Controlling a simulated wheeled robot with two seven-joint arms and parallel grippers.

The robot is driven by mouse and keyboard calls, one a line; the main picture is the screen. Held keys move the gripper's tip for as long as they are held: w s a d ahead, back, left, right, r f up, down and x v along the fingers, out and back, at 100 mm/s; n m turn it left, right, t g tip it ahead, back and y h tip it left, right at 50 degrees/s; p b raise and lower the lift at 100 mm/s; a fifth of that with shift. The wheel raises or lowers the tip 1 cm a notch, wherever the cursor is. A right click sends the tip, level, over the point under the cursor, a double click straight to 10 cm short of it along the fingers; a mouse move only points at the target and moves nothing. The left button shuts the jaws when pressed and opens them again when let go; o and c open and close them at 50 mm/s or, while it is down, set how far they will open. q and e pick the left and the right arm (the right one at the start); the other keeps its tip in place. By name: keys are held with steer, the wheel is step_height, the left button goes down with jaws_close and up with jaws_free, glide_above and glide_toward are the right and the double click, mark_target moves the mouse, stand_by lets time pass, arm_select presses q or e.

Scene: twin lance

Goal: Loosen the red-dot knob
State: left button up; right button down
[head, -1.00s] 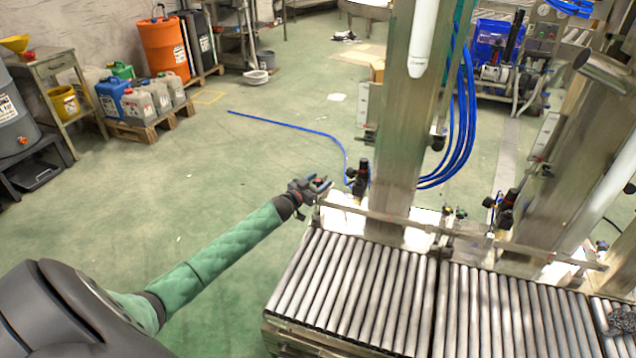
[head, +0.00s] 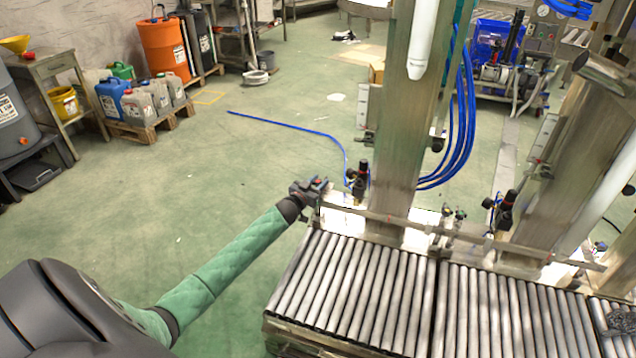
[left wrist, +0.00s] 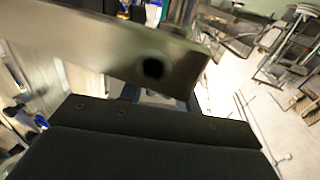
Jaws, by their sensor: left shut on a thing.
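My left gripper (head: 318,186) is at the left end of the metal rail above the roller conveyor. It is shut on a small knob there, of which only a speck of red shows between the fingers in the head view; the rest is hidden. In the left wrist view, the dark gripper body (left wrist: 150,150) fills the bottom, and a metal bar (left wrist: 100,45) with a dark round hole crosses in front of it. The knob cannot be made out there. My right gripper is not in view.
The roller conveyor (head: 345,285) fills the lower right. A steel column (head: 405,130) stands behind the rail, with blue hoses (head: 463,130) beside it. A black fitting (head: 361,180) stands close right of my left gripper. The green floor (head: 230,165) at left is open.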

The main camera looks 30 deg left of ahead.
arm_select(q)
steer(key=shift+n+y, duration=0.7)
steer(key=shift+y, duration=0.4)
steer(key=shift+n+y, duration=0.4)
steer(key=shift+y, duration=0.3)
steer(key=shift+f+n+g+y+b, duration=0.1)
steer(key=shift+n+g+y+b, duration=0.3)
steer(key=shift+n+y+b, duration=0.6)
steer(key=shift+n+g+y, duration=0.4)
steer(key=shift+y, duration=0.7)
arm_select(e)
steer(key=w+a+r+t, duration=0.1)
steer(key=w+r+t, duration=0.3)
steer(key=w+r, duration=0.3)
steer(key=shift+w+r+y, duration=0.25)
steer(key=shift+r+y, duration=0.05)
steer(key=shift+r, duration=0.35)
arm_select(q)
steer(key=o, duration=1)
steer(key=shift+c, duration=0.2)
steer(key=shift+s, duration=0.1)
